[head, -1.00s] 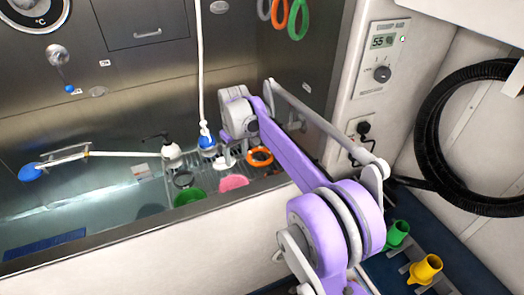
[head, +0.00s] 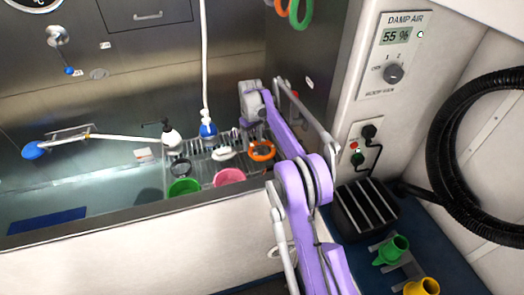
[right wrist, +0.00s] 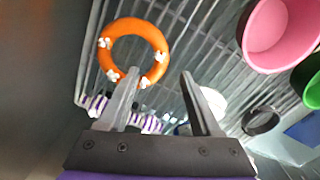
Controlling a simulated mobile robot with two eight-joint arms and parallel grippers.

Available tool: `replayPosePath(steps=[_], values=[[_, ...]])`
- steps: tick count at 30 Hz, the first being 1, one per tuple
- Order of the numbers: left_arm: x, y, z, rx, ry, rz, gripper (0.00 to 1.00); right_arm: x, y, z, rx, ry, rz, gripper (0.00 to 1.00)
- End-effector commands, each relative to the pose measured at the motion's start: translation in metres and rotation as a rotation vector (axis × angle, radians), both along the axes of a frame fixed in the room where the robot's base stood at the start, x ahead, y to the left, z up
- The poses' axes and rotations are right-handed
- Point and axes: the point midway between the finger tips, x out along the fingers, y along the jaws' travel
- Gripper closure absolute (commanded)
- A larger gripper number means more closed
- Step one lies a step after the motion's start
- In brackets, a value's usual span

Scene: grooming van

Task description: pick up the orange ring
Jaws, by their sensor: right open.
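The orange ring (head: 262,158) lies on the wire rack in the tub in the head view, just below the end of my right arm. In the right wrist view the orange ring (right wrist: 133,25) shows nearly whole, with small white pieces on it. My right gripper (right wrist: 160,76) is open and empty. Its left finger overlaps the ring's lower edge in the picture; I cannot tell whether they touch. In the head view the right fingertips are not clear. My left gripper is not in view.
The tub's front wall (head: 130,235) and steel side wall (head: 310,60) bound the space. Orange and green rings (head: 301,14) hang above.

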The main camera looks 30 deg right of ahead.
Motion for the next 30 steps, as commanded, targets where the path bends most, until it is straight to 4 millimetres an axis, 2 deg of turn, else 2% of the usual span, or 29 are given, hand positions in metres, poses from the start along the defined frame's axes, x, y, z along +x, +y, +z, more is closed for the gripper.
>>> replayPosePath(steps=[5,12,15,23,30], values=[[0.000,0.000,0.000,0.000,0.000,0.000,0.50,0.000,0.000,-0.013,0.000,0.000,0.000,0.35],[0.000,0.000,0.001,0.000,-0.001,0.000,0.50,-0.002,0.002,-0.048,-0.001,-0.001,0.000,0.35],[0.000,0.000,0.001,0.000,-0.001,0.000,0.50,-0.002,0.002,-0.056,-0.001,-0.001,0.000,0.35],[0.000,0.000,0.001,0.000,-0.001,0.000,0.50,-0.002,0.002,-0.059,-0.001,-0.001,0.000,0.35],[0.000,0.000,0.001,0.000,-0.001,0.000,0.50,-0.002,0.002,-0.059,0.000,-0.001,0.000,0.78]])
